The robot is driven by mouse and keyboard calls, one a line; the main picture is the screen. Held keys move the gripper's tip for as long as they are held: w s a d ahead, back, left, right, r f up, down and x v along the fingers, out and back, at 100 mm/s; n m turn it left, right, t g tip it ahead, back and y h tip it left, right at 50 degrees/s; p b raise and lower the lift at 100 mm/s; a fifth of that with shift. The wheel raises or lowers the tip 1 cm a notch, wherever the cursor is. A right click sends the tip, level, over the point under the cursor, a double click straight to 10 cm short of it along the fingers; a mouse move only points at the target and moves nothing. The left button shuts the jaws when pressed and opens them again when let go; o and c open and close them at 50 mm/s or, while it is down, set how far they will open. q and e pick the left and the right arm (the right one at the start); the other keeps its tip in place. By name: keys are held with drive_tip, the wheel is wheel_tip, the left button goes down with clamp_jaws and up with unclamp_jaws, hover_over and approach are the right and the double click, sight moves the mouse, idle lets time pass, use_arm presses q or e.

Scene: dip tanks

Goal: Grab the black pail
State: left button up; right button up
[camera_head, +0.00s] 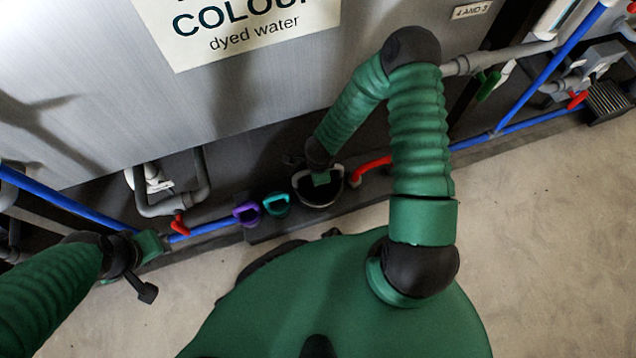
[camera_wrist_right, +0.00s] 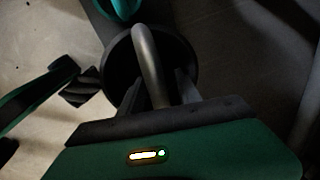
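The black pail (camera_head: 320,194) stands on the dark ledge at the foot of the tank, with a pale rim or handle showing. My right gripper (camera_head: 319,172) is down over the pail and hides part of it. In the right wrist view, the black pail (camera_wrist_right: 121,70) lies just beyond the fingers. Its grey handle (camera_wrist_right: 148,58) runs between the two fingers of my right gripper (camera_wrist_right: 160,86), which look apart with gaps beside the handle. My left gripper (camera_head: 146,276) is low at the left, away from the pail; its finger opening is unclear.
A purple pail (camera_head: 245,213) and a teal pail (camera_head: 276,205) stand on the ledge left of the black pail. A red valve handle (camera_head: 370,167) is close on its right. The grey tank (camera_head: 250,90) rises behind. Blue pipes run along the ledge; the floor (camera_head: 550,220) at right is clear.

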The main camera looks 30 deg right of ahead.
clamp_jaws()
idle(1.2)
